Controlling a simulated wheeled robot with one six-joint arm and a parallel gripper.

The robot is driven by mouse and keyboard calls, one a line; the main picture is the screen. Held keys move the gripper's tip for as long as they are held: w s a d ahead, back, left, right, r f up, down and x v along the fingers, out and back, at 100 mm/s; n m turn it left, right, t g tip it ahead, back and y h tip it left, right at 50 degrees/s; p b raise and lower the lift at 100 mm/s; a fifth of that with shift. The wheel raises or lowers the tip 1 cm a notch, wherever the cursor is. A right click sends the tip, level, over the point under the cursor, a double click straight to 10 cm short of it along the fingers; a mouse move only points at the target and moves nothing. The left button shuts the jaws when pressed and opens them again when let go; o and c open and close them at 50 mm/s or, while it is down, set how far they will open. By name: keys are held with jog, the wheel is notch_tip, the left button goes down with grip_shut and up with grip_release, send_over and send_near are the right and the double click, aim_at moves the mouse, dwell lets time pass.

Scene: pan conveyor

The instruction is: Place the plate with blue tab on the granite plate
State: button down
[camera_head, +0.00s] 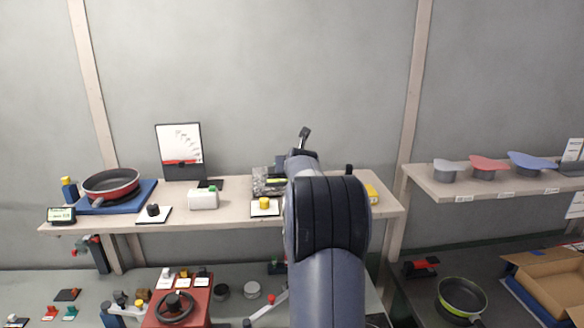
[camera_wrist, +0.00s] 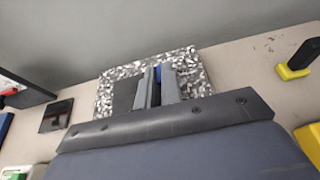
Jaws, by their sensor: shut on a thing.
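The speckled black-and-white granite plate (camera_wrist: 104,88) lies on the shelf and fills the middle of the wrist view. In the head view the granite plate (camera_head: 258,181) shows just left of my arm, partly covered. My gripper (camera_wrist: 158,88) is over the granite plate, its grey fingers shut on the plate with blue tab. That plate's dark grey face (camera_wrist: 123,98) shows left of the fingers, and a bit of blue shows by the right finger. Whether it touches the granite is unclear. The head view hides the fingers behind my arm.
A small white pad with a yellow knob (camera_head: 264,204) stands in front of the granite plate. A white box (camera_head: 203,199) and an upright gauge board (camera_head: 181,152) stand to the left. A yellow item with a black handle (camera_wrist: 295,62) is to the right.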

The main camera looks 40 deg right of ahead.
jog(key=shift+f, duration=0.6)
jog(key=shift+f, duration=0.1)
jog(key=c, duration=1.6)
grip_release()
jog(key=shift+o, duration=0.2)
jog(key=shift+s, duration=0.1)
jog(key=b+v, duration=0.2)
jog(key=v, duration=1)
jog(key=shift+b, duration=0.3)
